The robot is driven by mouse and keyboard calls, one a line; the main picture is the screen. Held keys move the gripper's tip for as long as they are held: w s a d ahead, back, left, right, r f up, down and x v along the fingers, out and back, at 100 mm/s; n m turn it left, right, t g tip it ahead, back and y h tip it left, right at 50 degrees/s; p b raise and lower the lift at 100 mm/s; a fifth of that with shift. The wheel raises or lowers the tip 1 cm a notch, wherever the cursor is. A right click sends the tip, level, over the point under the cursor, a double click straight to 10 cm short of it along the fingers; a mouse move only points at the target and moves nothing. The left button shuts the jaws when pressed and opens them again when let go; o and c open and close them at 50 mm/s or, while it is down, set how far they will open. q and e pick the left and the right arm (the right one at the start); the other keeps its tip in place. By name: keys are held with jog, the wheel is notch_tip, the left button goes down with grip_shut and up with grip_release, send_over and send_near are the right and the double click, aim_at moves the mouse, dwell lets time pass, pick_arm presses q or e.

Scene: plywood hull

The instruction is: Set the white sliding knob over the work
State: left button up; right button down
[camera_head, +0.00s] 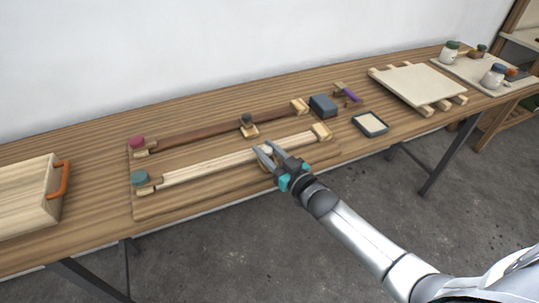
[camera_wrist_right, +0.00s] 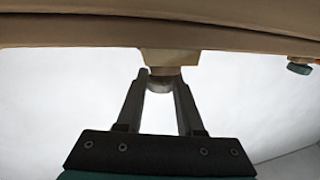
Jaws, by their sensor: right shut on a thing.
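My right gripper (camera_head: 266,153) is shut on the white sliding knob (camera_head: 268,149), at the pale rail (camera_head: 210,165) on the wooden base board. The fingers largely hide the knob in the head view. In the right wrist view the knob (camera_wrist_right: 161,85) sits between the fingertips of my right gripper (camera_wrist_right: 160,80), on a small wooden slider block (camera_wrist_right: 168,62) joined to the rail. My left gripper is in neither view.
Behind runs a parallel brown rail (camera_head: 200,130) with a dark knob (camera_head: 246,119). A red knob (camera_head: 137,142) and a teal knob (camera_head: 140,177) mark the left ends. A blue-grey block (camera_head: 323,105) and a small tray (camera_head: 370,124) lie right; a wooden box (camera_head: 28,198) stands left.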

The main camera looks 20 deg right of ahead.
jog(key=shift+w, duration=0.65)
jog(key=c, duration=0.5)
grip_release()
jog(key=shift+c, duration=0.2)
jog(key=shift+s, duration=0.1)
jog(key=p+v, duration=0.2)
jog(key=v, duration=1.3)
